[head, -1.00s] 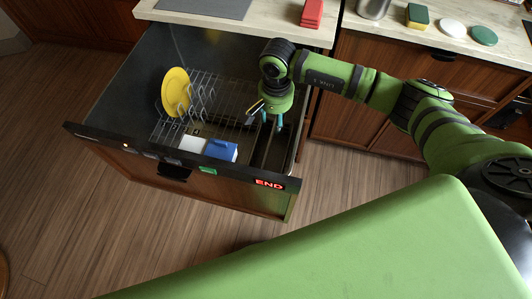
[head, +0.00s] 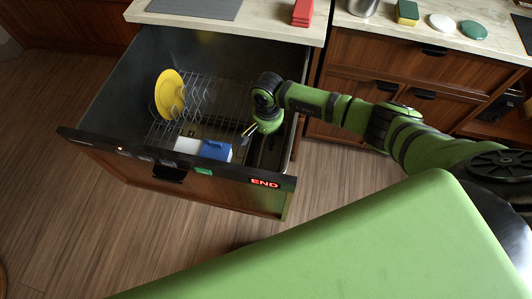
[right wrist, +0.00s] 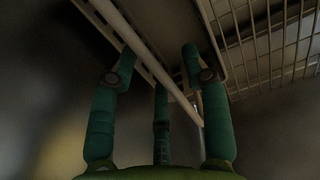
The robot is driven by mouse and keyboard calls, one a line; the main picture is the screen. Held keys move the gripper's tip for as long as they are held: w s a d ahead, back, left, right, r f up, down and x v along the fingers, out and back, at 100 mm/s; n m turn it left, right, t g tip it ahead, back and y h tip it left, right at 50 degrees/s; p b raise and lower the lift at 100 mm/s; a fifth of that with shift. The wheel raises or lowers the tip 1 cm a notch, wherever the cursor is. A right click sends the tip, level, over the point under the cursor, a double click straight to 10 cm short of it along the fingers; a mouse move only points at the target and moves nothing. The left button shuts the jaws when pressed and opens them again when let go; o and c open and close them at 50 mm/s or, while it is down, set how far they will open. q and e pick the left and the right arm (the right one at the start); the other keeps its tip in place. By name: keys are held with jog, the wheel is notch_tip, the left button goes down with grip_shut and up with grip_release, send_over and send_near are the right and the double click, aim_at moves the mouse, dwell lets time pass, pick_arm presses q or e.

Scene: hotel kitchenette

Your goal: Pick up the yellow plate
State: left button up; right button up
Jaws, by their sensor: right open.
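The yellow plate (head: 170,93) stands tilted on edge in the wire rack (head: 205,97), at the left of the open dishwasher drawer. My right gripper (head: 262,136) is at the right side of the drawer, well to the right of the plate, pointing down. Its fingers are mostly hidden in the head view. In the right wrist view the teal fingers (right wrist: 158,62) are spread, with no object clearly held. A pale bar passes between or behind them; I cannot tell which. The plate cannot be made out there. My left gripper is not in view.
A blue and white box (head: 213,150) sits at the drawer's front, near the gripper. The drawer's front panel (head: 120,150) and side walls surround the rack.

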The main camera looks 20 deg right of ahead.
grip_shut()
jog(key=shift+r, duration=0.1)
